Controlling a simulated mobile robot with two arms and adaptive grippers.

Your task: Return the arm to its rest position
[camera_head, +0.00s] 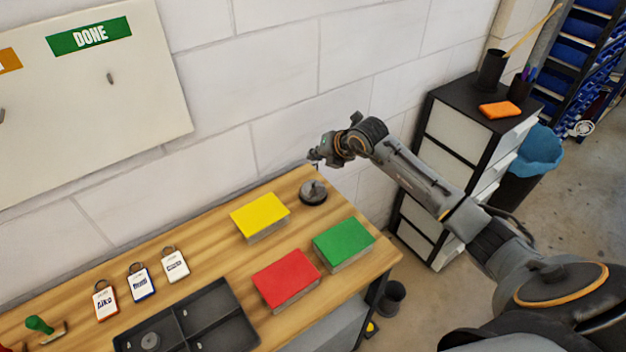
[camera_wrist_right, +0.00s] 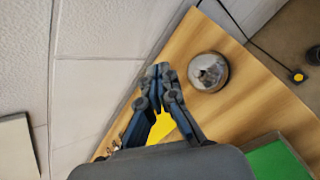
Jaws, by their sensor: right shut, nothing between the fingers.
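My right arm reaches in from the lower right in the head view. Its gripper (camera_head: 316,156) is over the back right of the wooden bench, near the wall, above and just left of a grey round metal object (camera_head: 313,192). In the right wrist view the gripper's fingertips (camera_wrist_right: 158,72) meet, with nothing between them. The yellow block (camera_wrist_right: 160,128) shows behind the fingers, and the round metal object (camera_wrist_right: 208,72) is to their right. My left gripper is in neither view.
The bench (camera_head: 215,252) carries yellow (camera_head: 260,212), red (camera_head: 286,276) and green (camera_head: 343,241) blocks, several padlock-like tags (camera_head: 140,282) and a dark divided tray (camera_head: 206,316). A white board (camera_head: 95,115) hangs at left. A drawer cabinet (camera_head: 462,135) and a bin (camera_head: 520,180) stand right.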

